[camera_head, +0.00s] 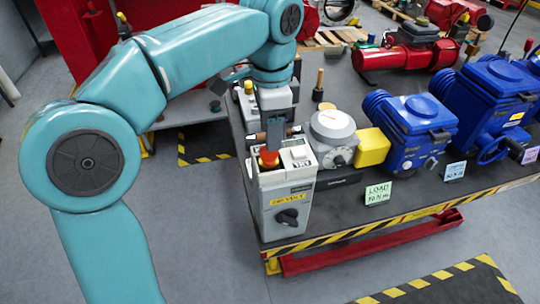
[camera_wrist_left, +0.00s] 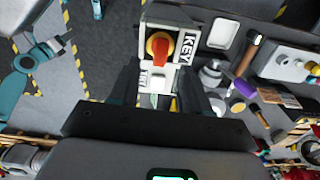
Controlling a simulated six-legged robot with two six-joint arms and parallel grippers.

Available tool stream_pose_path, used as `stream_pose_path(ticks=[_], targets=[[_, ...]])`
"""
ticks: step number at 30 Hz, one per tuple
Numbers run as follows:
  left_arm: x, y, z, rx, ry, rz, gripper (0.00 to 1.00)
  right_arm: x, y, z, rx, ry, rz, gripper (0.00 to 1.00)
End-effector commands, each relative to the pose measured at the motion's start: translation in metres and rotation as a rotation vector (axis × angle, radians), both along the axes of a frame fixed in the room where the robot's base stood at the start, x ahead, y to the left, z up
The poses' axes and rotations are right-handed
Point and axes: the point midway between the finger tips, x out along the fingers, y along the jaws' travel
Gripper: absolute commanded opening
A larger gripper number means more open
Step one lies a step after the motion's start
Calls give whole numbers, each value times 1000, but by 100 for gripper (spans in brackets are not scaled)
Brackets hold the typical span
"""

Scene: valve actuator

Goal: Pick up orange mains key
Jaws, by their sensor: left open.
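In the left wrist view the orange key (camera_wrist_left: 160,50) sits on a round yellow base beside a "KEY" label. My left gripper (camera_head: 271,140) points down just above and behind the key, open. The left wrist view shows its dark fingers (camera_wrist_left: 157,85) spread on both sides, with the key ahead between their lines. Whether a finger touches the key cannot be told. My right gripper is not in view.
The box's front has a black knob (camera_head: 288,217). A white-and-grey round device with a yellow block (camera_head: 372,147) stands close on its right, followed by blue valve actuators (camera_head: 418,130). The dark bench (camera_head: 345,208) has a striped front edge. A wooden-handled tool (camera_head: 319,85) stands behind.

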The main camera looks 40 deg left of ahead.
Motion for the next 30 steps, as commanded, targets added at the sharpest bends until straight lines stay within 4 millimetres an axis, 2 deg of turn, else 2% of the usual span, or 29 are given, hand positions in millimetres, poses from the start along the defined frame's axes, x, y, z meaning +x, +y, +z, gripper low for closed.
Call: stream_pose_path(ticks=[11,19,20,21,24,30], targets=[[4,-1,-49,0,3,2,47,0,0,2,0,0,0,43],[4,-1,-54,0,0,2,47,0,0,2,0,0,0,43],[4,-1,-54,0,0,1,44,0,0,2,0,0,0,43],[4,-1,-54,0,0,1,31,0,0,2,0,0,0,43],[4,-1,-54,0,0,1,0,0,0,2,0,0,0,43],[5,-1,-54,-1,0,1,0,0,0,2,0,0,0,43]])
